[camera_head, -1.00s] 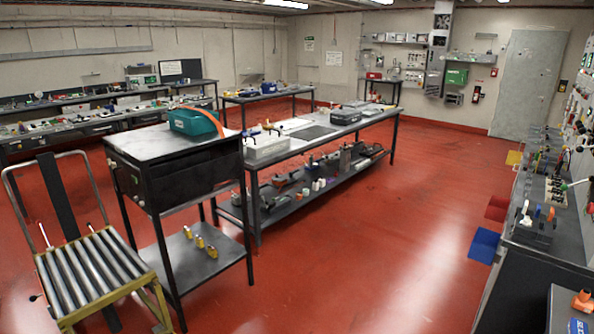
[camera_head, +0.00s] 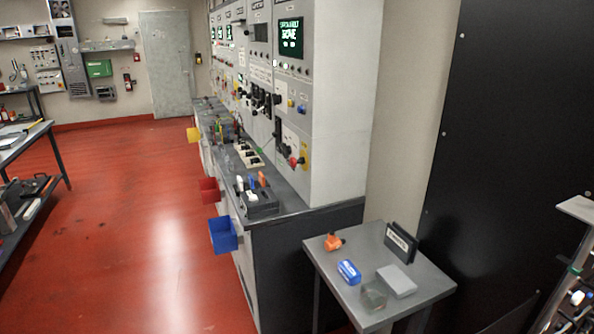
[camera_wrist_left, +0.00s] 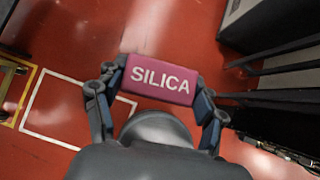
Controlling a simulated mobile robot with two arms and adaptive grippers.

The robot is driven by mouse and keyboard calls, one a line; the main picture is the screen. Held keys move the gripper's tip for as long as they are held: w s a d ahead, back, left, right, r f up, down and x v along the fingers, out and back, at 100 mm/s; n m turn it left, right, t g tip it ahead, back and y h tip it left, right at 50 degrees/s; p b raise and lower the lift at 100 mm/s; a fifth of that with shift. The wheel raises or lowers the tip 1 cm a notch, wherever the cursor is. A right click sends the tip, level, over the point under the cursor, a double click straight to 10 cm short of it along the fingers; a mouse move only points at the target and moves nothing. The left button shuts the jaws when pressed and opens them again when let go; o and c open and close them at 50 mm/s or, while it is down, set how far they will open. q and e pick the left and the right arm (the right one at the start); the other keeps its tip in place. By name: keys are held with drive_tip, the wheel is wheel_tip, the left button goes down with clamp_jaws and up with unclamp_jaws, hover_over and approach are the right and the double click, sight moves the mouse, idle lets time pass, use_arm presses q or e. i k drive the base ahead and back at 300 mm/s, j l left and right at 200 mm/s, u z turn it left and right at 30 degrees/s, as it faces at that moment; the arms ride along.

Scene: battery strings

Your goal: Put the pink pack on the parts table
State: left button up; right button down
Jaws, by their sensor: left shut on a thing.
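The pink pack (camera_wrist_left: 160,79), lettered SILICA, is in the left wrist view. My left gripper (camera_wrist_left: 157,84) is shut on it, with one finger at each end, and holds it above the red floor. In the head view a small grey table (camera_head: 335,273) stands at the lower right with a dark sign on it; its lettering is too small to read surely, so I cannot tell if it is the parts table. Neither my left gripper nor the pack shows in the head view. My right gripper is in no view.
On the small table are an orange part (camera_head: 334,242), a blue pack (camera_head: 349,272), a grey box (camera_head: 397,281) and a clear container (camera_head: 374,295). Its front left corner is bare. A control bench (camera_head: 290,208) with coloured bins stands behind. Red floor is open to the left.

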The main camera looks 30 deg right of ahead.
sight(377, 255)
drive_tip(key=i+z, duration=0.15)
drive_tip(key=z, duration=0.25)
drive_tip(key=i+j+z, duration=0.1)
drive_tip(key=z, duration=0.3)
drive_tip(key=i+j+z, duration=0.1)
drive_tip(key=z, duration=0.3)
drive_tip(key=i+j+z, duration=0.2)
drive_tip(key=z, duration=0.25)
drive_tip(key=i+j+z, duration=0.1)
drive_tip(key=z, duration=0.3)
